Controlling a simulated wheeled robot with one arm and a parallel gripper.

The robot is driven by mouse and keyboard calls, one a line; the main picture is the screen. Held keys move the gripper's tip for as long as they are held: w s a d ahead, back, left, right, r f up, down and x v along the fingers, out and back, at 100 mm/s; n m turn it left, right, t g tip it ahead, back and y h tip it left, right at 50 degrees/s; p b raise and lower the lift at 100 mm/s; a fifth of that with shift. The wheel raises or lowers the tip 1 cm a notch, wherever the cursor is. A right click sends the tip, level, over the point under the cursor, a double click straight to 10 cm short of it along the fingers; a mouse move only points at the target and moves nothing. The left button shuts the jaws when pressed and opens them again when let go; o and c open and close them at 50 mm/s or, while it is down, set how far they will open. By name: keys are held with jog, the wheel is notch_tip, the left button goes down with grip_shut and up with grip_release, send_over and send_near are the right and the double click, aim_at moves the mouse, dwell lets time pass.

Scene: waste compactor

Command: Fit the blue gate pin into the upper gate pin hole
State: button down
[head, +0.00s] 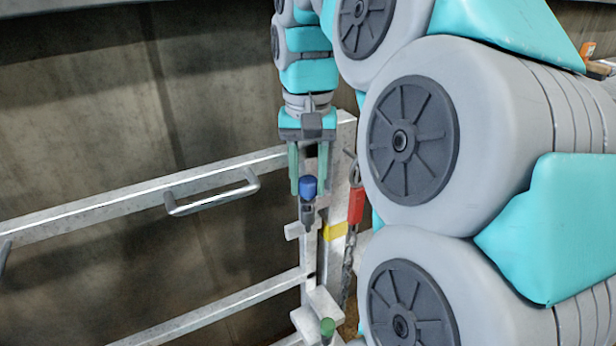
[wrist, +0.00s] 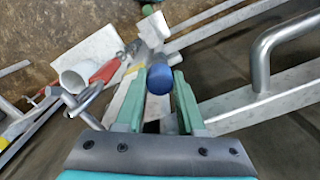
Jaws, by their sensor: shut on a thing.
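The blue gate pin has a blue head (head: 308,187) and a dark lower part (head: 307,215), and stands roughly upright at the gate's post. My gripper (head: 308,184) points down with its green fingers on either side of the blue head. In the wrist view the blue head (wrist: 160,79) sits between the fingertips (wrist: 161,77), and my gripper is shut on it. The upper bracket (head: 294,230) is beside the pin's lower end. The upper gate pin hole is not visible, so I cannot tell whether the tip is above it or in it.
A metal gate rail (head: 110,201) with a bar handle (head: 212,195) runs left. A red-handled latch with a chain (head: 356,205) hangs right of the post. A green-topped pin (head: 327,328) stands at the lower bracket. My arm fills the right side of the head view.

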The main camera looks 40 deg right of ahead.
jog(key=shift+f+b, duration=0.4)
jog(key=shift+f, duration=0.45)
dwell(0.4)
jog(key=shift+c, duration=2.2)
grip_release()
jog(key=shift+c, duration=0.4)
jog(key=shift+r, duration=0.1)
jog(key=shift+r+p, duration=1.65)
jog(key=shift+r, duration=1.8)
